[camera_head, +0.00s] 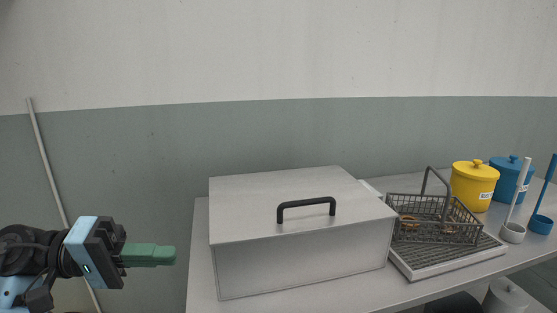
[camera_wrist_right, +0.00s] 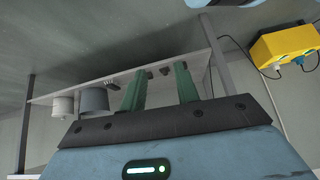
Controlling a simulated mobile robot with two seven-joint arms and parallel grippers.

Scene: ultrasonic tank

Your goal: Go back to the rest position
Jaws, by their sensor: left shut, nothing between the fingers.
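My left gripper (camera_head: 174,254) is at the lower left of the head view, its green fingers together with nothing between them. It points right, toward the tank, and is apart from it, left of the table. My right gripper (camera_wrist_right: 160,70) shows only in the right wrist view. Its two green fingers stand apart with nothing seen between them. The steel tank (camera_head: 300,262) has its lid (camera_head: 250,205) down, with a black handle (camera_head: 306,207) on it.
A wire basket (camera_head: 437,232) holding orange-brown items stands on a ribbed tray (camera_head: 450,259), right of the tank. Yellow (camera_head: 474,186) and blue (camera_head: 505,176) lidded pots stand behind on the table (camera_head: 365,296). A yellow box (camera_wrist_right: 285,45) shows in the right wrist view.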

